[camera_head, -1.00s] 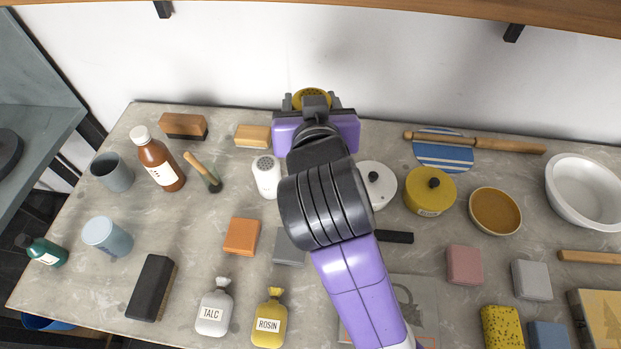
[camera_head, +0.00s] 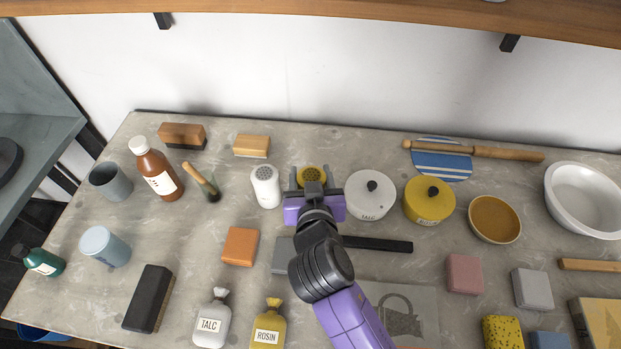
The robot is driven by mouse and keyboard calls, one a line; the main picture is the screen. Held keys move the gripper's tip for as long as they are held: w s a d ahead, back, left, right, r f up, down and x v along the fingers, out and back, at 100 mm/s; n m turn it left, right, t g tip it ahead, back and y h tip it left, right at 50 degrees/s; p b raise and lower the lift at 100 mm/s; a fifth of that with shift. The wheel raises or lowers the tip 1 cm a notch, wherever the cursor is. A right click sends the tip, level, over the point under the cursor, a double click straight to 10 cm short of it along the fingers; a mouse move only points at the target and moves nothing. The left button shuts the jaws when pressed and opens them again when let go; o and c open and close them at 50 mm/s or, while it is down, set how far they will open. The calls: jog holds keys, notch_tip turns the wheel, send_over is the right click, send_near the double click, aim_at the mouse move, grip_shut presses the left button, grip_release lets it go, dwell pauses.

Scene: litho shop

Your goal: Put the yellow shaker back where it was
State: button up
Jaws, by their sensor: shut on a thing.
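The yellow shaker (camera_head: 311,173) is between the fingers of my gripper (camera_head: 311,180). Only its round, perforated top shows clearly; the gripper's purple body hides the rest. My gripper is shut on it, between a white shaker (camera_head: 265,187) on the left and a white lidded pot (camera_head: 369,195) on the right. I cannot tell whether the yellow shaker's base touches the stone table (camera_head: 340,135).
A yellow lidded pot (camera_head: 429,199) stands right of the white pot. A black bar (camera_head: 378,244) and a grey block (camera_head: 284,256) lie in front, partly behind my arm. The table strip behind the gripper is clear up to the wall.

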jog(key=shift+f, duration=0.9)
jog(key=shift+f, duration=0.15)
jog(key=o, duration=1.4)
jog(key=shift+r, duration=0.25)
jog(key=b+v, duration=0.2)
jog(key=v, duration=1)
